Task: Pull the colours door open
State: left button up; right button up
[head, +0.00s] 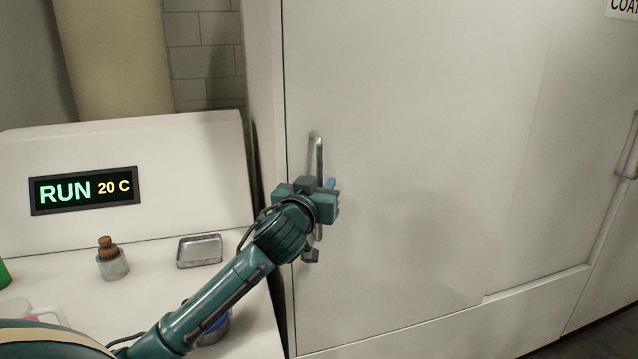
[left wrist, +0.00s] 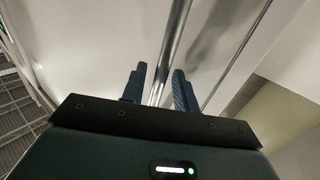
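A tall white door (head: 420,150) fills the middle of the head view and looks shut. I see no colours label on it. Its upright metal bar handle (head: 318,150) is near the door's left edge. My left gripper (head: 329,186) is at the middle of this handle and hides part of it. In the left wrist view, the handle bar (left wrist: 173,45) runs between the two blue fingers of my left gripper (left wrist: 159,88). The fingers are apart, with a small gap to the bar on each side. My right gripper is not in view.
A white counter on the left holds a brush in a metal cup (head: 112,262), a metal tray (head: 200,250) and a display (head: 84,190) reading RUN 20 C. Another handle (head: 629,150) and a partly seen label (head: 624,8) are at the right edge.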

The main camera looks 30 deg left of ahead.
pick_arm(q)
jog(key=shift+w, duration=0.1)
jog(key=shift+c, duration=0.5)
grip_shut()
